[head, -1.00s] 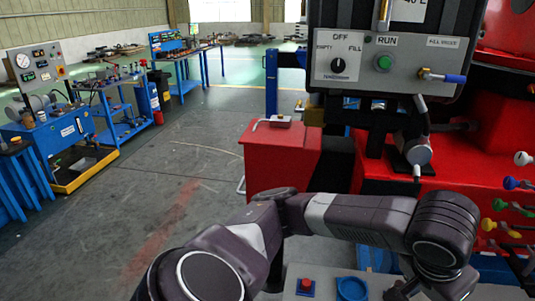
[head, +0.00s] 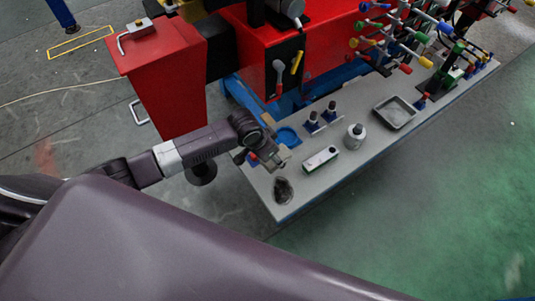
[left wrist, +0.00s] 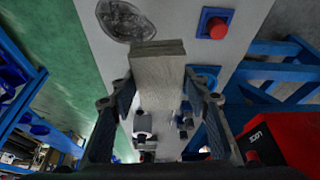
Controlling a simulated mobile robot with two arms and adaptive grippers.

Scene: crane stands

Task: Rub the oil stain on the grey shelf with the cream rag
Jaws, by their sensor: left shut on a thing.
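The grey shelf (head: 318,181) runs diagonally across the head view and fills the middle of the left wrist view (left wrist: 176,20). A dark oil stain (head: 283,191) lies at its near left end; it also shows in the left wrist view (left wrist: 124,18). My left gripper (head: 267,158) is over this end of the shelf, beyond the stain. In the left wrist view, my left gripper (left wrist: 160,92) is shut on the cream rag (left wrist: 158,68), a folded block-like piece. The rag's far end appears just below the stain; its height above the shelf is unclear. My right gripper is not in view.
A white box (head: 320,158), a bottle (head: 355,137) and a grey tray (head: 394,113) stand along the shelf. A red button (left wrist: 217,27) is beside the stain. A red cabinet (head: 165,85) and a rack of coloured handles (head: 400,40) stand behind.

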